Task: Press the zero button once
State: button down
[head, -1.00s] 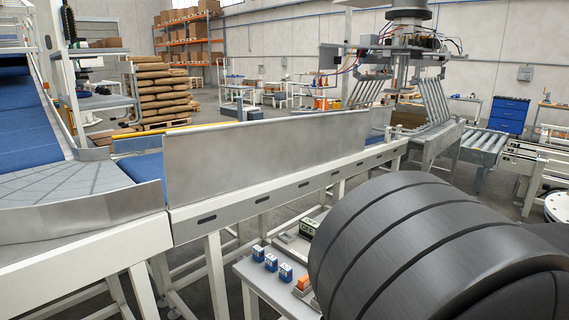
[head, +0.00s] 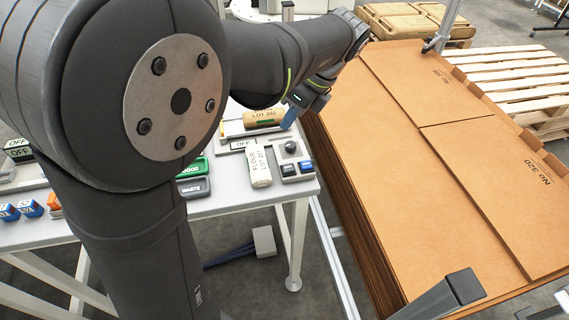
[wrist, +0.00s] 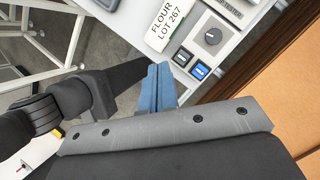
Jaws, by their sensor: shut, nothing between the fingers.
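A small control box with a round dial (head: 291,147) stands at the right end of the white bench. On its front side are two buttons, one dark (head: 287,170) and one blue (head: 305,167). The wrist view shows the dark button (wrist: 183,57) and the blue button (wrist: 200,70) close up; their small labels are too blurred to read, so I cannot tell which is zero. My gripper (head: 289,119) has blue fingers, shut and empty, above the bench behind the box. In the wrist view the shut fingers (wrist: 160,82) appear just below and left of the buttons, apart from them.
A white flour bag (head: 259,167) labelled LOT 267 lies left of the box. A brown bag (head: 263,115) rests behind it. Green and dark bins (head: 193,188) stand further left. A tall stack of cardboard sheets (head: 450,150) is close on the right, with wooden pallets (head: 520,80) beyond.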

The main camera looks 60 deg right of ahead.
aim_at(291, 168)
jog(key=f+m+t, duration=0.1)
jog(key=m, duration=0.1)
jog(key=f+m+t, duration=0.1)
jog(key=f+m, duration=0.1)
jog(key=m, duration=0.1)
jog(key=shift+s+d+f+t, duration=0.1)
jog(key=shift+s+f+t, duration=0.1)
jog(key=shift+f+t, duration=0.1)
jog(key=shift+f, duration=4.4)
jog(key=shift+f, duration=0.4)
jog(key=shift+f, duration=0.5)
jog(key=shift+r, duration=0.9)
